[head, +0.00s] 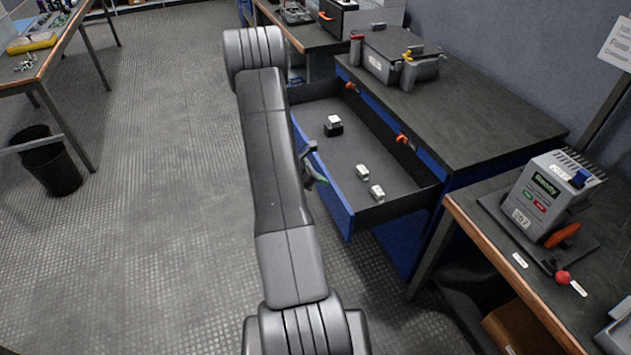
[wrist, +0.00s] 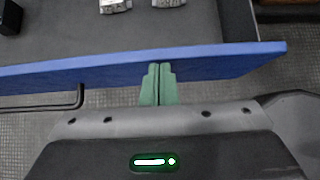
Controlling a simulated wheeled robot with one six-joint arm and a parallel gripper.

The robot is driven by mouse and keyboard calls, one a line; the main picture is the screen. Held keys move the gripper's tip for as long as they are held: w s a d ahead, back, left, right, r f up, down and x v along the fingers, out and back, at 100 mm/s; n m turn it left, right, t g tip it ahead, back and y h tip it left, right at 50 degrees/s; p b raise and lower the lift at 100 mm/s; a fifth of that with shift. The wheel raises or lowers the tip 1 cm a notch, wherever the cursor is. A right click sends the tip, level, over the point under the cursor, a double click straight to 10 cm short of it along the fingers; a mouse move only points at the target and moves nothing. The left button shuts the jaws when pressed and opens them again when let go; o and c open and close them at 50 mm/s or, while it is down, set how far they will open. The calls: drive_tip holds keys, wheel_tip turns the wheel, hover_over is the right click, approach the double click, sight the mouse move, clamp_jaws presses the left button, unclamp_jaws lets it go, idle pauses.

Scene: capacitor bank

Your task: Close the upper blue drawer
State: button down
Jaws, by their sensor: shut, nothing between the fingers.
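The upper blue drawer stands pulled out of the blue cabinet, its blue front panel (head: 331,192) facing left toward my arm. Its dark tray holds several small pale blocks. The blue panel also crosses the wrist view (wrist: 225,62), with a dark bar handle (wrist: 72,104) on its outer side at left. My gripper (head: 318,172) is at the outer face of the panel, partly hidden by my arm. In the wrist view its green fingers (wrist: 158,68) are together and empty, their tips overlapping the panel's edge. I cannot tell whether they touch it.
The cabinet's dark top (head: 470,110) carries a grey case (head: 395,55). A bench at right holds a grey device (head: 545,195) with a screen. A black bin (head: 50,165) stands under the left table. The grey floor left of my arm is clear.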

drive_tip(key=shift+d, duration=0.1)
drive_tip(key=w+d+b, duration=0.1)
drive_tip(key=w+d, duration=0.3)
drive_tip(key=d, duration=0.9)
drive_tip(key=w+d+b, duration=0.2)
drive_tip(key=w+d, duration=0.3)
drive_tip(key=d, duration=0.9)
drive_tip(key=shift+d+b, duration=0.25)
drive_tip(key=shift+b, duration=0.05)
